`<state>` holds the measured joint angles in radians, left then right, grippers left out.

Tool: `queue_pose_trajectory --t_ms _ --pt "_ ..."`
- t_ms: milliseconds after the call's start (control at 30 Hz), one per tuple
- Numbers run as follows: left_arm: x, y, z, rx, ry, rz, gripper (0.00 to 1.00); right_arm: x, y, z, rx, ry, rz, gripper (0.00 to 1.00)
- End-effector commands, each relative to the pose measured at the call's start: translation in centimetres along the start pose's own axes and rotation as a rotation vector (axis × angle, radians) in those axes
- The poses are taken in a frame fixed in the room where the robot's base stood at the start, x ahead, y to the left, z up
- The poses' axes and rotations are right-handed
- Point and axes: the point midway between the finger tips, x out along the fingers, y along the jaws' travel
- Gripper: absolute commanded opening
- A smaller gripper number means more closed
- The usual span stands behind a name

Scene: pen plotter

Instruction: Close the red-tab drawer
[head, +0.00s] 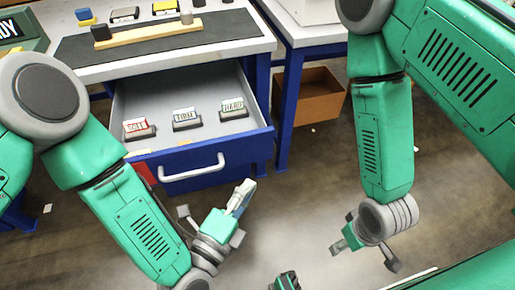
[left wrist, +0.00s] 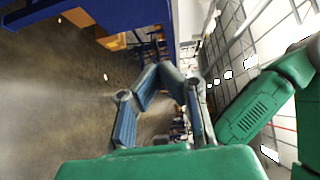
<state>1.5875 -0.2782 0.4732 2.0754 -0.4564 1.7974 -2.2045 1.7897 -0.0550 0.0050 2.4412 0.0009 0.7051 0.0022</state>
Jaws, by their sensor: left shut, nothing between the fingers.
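The drawer (head: 240,151) with the red tab (head: 145,172) stands pulled out from under the workbench. Its blue front carries a white handle (head: 193,169). Three small blocks lie inside, labelled in red (head: 138,129), dark (head: 186,119) and green (head: 233,108) lettering. My left gripper (head: 243,194) is shut and empty, in front of and below the drawer front, right of the handle and apart from it. Its fingers meet in the left wrist view (left wrist: 165,68).
The workbench top (head: 230,47) holds a dark mat with a wooden rail and small blocks. A second blue-legged table (head: 290,100) stands to the right, with an orange bin (head: 312,98) beneath it. Open floor lies in front of the drawer.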

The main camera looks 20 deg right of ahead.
Motion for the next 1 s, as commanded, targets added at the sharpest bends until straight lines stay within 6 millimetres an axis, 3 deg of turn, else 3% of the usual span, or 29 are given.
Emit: queue_pose_trajectory --t_ms 400,633,1000 --pt "8.7 0.2 0.1 -0.002 -0.003 0.000 0.00 2.3 0.0 0.1 0.001 0.000 0.000 0.57" --pt "10.6 0.2 2.5 -0.002 -0.002 0.001 0.00 3.1 0.0 0.2 0.001 0.000 0.000 0.57" --pt "11.2 0.0 2.8 -0.001 0.002 0.003 0.00 3.2 0.0 0.2 0.001 0.000 0.000 0.57"
